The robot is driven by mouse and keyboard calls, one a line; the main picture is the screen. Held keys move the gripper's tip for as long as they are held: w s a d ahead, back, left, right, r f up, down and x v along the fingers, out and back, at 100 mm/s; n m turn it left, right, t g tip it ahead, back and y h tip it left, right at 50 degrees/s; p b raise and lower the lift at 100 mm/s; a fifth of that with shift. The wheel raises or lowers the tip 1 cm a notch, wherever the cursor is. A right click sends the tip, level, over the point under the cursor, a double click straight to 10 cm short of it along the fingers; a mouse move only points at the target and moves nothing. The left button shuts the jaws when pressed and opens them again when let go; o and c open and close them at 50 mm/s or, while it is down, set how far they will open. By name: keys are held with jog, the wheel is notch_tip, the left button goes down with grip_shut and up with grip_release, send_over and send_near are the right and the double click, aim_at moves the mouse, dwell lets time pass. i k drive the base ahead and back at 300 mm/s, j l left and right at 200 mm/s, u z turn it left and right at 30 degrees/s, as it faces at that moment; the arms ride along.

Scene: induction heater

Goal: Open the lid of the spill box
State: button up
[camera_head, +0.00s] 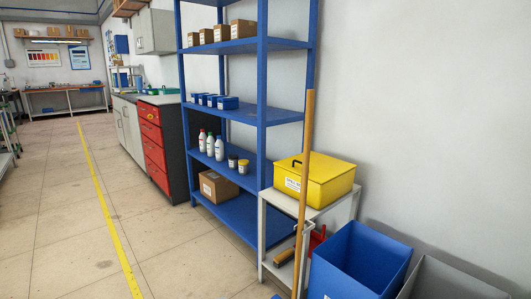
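The spill box is a yellow box (330,187) with a label on its front side. It stands on top of a small light-grey stand (343,205) against the right wall. Its yellow lid (325,166) lies flat and looks closed, with a dark handle (296,162) at its left edge. A wooden broom handle stands in front of the box and hides a strip of it. My gripper is not in view.
The broom (303,190) leans upright before the stand. A blue bin (358,262) and a grey bin (450,280) stand at the lower right. A blue shelf rack (262,100) is left of the stand. Open floor (60,220) lies at the left.

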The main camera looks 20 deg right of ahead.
aim_at(323, 168)
jog(key=i, duration=0.75)
jog(key=i+j, duration=0.15)
jog(key=i, duration=0.6)
jog(key=i+z, duration=0.4)
jog(key=i+j+z, duration=0.1)
jog(key=z, duration=0.25)
jog(key=i+j+z, duration=0.2)
jog(key=i+z, duration=0.2)
jog(key=i+j+z, duration=0.25)
jog(key=z, duration=0.15)
